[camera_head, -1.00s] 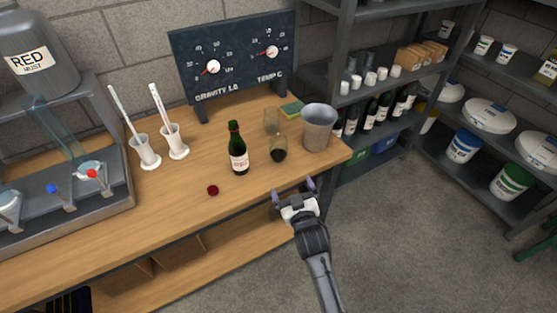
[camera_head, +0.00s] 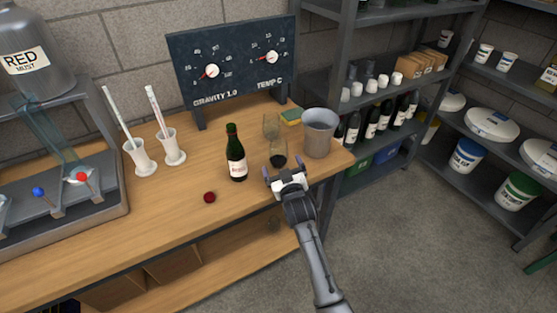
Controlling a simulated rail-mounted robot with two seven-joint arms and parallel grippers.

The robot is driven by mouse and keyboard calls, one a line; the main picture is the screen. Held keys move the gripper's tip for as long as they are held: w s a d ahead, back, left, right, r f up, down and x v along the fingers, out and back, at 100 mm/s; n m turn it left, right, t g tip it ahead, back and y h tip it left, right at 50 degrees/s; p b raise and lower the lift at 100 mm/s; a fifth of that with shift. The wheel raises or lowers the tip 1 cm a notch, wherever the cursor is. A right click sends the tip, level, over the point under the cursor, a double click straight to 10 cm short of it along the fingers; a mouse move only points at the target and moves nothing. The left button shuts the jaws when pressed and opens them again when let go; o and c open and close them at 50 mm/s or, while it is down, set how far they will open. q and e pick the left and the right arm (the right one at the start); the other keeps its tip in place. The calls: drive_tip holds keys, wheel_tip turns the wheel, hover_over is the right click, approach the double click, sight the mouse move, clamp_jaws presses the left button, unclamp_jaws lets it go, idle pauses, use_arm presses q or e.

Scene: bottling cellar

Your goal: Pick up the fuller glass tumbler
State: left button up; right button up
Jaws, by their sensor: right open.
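A glass tumbler (camera_head: 278,157) with dark liquid in it stands upright near the front edge of the wooden bench. A second tumbler (camera_head: 271,124) stands just behind it, clear, with little visible in it; its exact level is hard to tell. My right gripper (camera_head: 282,168) is open at the bench edge, just in front of the dark-filled tumbler. Its two fingertips point toward that tumbler, one to each side, and nothing is held. Whether the fingers overlap the glass's base is hard to tell. My left gripper is not in view.
A dark green bottle (camera_head: 236,153) stands left of the tumblers, with a dark red round item (camera_head: 209,197) before it. A grey metal bucket (camera_head: 319,134) stands close on the right. A sponge (camera_head: 291,117) and a gauge board (camera_head: 235,62) are behind.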

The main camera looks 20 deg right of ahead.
sight(281, 163)
drive_tip(key=shift+w+d+b, duration=0.2)
drive_tip(key=shift+w+b, duration=0.2)
drive_tip(key=shift+w, duration=1.1)
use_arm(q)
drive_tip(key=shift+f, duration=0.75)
use_arm(e)
drive_tip(key=shift+s, duration=0.1)
drive_tip(key=shift+c, duration=0.3)
drive_tip(key=c, duration=1)
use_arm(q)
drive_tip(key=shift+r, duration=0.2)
use_arm(e)
drive_tip(key=shift+r, duration=0.1)
